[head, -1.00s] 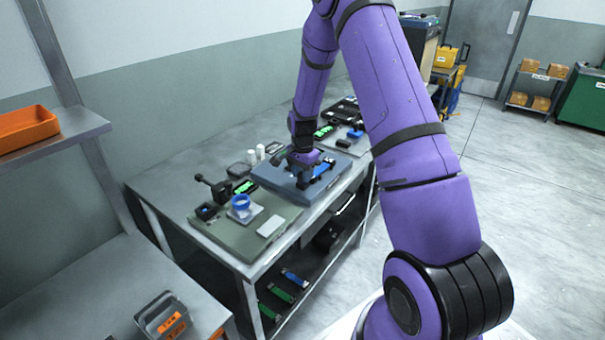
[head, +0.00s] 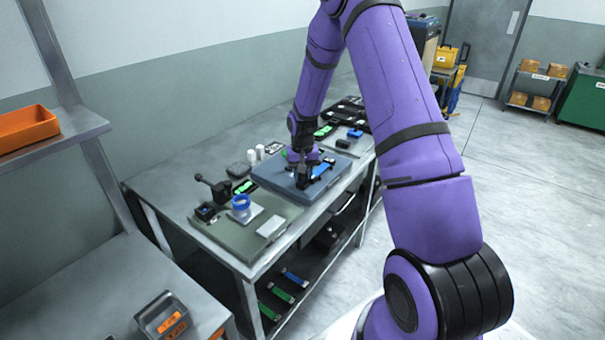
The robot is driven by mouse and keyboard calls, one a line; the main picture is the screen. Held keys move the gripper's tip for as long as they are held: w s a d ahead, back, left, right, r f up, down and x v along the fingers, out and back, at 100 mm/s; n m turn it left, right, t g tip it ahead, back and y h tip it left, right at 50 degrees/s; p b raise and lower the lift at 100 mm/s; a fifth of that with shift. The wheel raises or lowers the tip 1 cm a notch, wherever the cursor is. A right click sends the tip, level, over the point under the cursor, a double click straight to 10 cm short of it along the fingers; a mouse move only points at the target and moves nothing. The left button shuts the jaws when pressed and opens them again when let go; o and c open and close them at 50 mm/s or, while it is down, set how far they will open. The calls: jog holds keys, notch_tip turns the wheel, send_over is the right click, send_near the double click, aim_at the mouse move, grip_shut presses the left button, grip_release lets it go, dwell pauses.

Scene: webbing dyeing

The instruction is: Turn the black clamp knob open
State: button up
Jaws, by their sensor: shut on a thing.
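My gripper (head: 302,175) points down over the blue-grey board (head: 275,180) on the workbench. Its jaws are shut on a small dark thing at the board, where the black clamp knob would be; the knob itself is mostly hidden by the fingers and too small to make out. A blue strip (head: 323,168) lies beside the gripper, on its right, on the same board.
Two white containers (head: 255,154) stand behind. Dark trays (head: 350,110) lie farther back. The bench's left rear is clear.

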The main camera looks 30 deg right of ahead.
jog(key=n, duration=0.7)
dwell(0.6)
jog(key=o, duration=0.9)
notch_tip(320, 180, up, 11)
jog(key=shift+f, duration=0.1)
dwell(0.5)
